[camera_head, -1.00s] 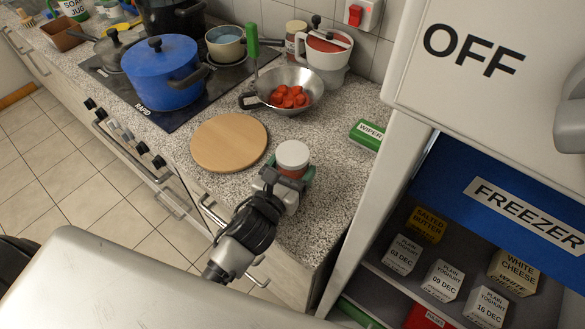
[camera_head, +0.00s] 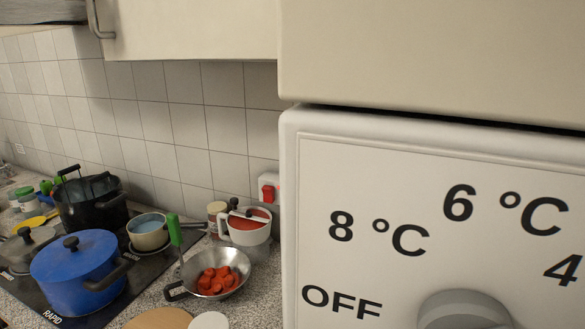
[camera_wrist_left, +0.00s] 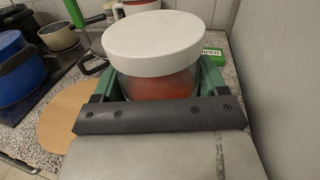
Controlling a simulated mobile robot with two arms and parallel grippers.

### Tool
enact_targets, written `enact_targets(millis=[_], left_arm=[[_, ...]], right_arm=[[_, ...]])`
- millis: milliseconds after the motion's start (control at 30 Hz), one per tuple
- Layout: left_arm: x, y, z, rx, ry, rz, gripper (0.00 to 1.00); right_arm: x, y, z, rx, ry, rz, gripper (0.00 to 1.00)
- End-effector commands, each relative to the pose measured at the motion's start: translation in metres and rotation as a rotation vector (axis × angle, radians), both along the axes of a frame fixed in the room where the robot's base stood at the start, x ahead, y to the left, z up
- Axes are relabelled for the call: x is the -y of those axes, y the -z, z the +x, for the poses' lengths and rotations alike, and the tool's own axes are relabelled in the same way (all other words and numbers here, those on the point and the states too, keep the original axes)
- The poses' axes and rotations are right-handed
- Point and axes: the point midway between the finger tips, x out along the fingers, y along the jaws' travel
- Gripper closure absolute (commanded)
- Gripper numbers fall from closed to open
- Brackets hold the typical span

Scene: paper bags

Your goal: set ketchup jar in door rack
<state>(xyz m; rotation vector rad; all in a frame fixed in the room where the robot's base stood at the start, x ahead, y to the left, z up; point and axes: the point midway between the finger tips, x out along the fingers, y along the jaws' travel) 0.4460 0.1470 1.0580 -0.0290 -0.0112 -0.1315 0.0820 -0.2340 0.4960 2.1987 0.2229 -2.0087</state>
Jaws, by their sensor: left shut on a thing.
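The ketchup jar (camera_wrist_left: 165,84), clear with red contents and a wide white lid (camera_wrist_left: 153,42), fills the middle of the left wrist view. My left gripper (camera_wrist_left: 162,76) is shut on it, with green fingers on both sides. The jar stays upright at the worktop's front edge, near the fridge side. In the head view only the white lid (camera_head: 208,321) shows at the bottom edge, and the gripper is out of frame. The door rack is not in view. My right gripper is not in view.
The tall white fridge (camera_head: 310,220) with its temperature dial (camera_head: 463,312) blocks the right side.

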Motion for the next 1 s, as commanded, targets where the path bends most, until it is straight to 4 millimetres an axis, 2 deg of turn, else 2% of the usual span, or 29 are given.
enact_targets(millis=[33,200,367,1000], left_arm=[[-0.006,0.005,-0.011,-0.003,-0.023,-0.011,0.71],[-0.027,0.019,-0.042,-0.005,-0.087,-0.003,0.71],[-0.041,0.027,-0.060,-0.009,-0.123,0.022,0.71],[-0.044,0.028,-0.064,-0.006,-0.131,0.028,0.71]], right_arm=[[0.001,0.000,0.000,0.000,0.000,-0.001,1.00],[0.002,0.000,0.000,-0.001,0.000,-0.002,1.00],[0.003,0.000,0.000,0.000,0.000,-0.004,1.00],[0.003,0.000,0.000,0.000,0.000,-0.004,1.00]])
